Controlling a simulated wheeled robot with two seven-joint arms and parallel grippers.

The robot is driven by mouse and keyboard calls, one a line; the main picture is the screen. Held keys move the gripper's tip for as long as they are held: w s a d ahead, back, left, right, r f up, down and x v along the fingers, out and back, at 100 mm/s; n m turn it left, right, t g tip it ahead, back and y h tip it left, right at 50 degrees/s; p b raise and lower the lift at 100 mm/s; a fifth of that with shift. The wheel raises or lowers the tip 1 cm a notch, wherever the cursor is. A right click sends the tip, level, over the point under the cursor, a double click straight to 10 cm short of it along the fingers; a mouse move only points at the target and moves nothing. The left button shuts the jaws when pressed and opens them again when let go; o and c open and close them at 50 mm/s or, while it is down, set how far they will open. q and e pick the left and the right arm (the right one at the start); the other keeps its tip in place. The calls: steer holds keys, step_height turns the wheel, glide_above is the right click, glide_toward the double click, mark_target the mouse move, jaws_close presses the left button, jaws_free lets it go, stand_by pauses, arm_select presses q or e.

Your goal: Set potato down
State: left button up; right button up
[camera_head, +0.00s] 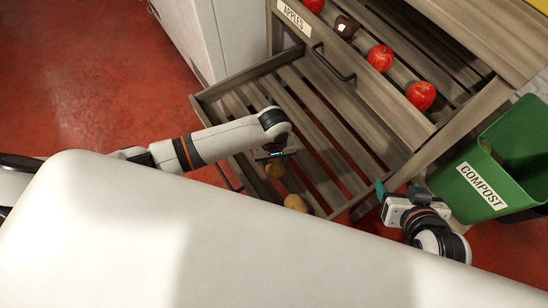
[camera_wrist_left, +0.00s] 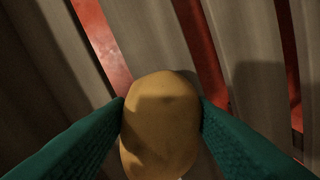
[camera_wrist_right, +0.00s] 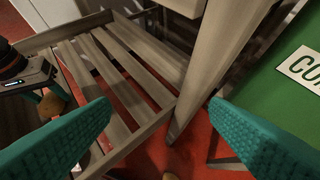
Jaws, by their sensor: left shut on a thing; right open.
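A brown potato (camera_wrist_left: 160,125) is held between the teal fingers of my left gripper (camera_wrist_left: 162,112), which is shut on it. The slats of the pulled-out lower drawer (camera_head: 316,132) lie below it; I cannot tell whether the potato touches them.
A green COMPOST bin (camera_head: 490,172) stands at the right. The back of the lower drawer is bare.

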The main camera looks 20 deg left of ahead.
arm_select(q)
steer(key=o, duration=1)
steer(key=shift+f, duration=0.15)
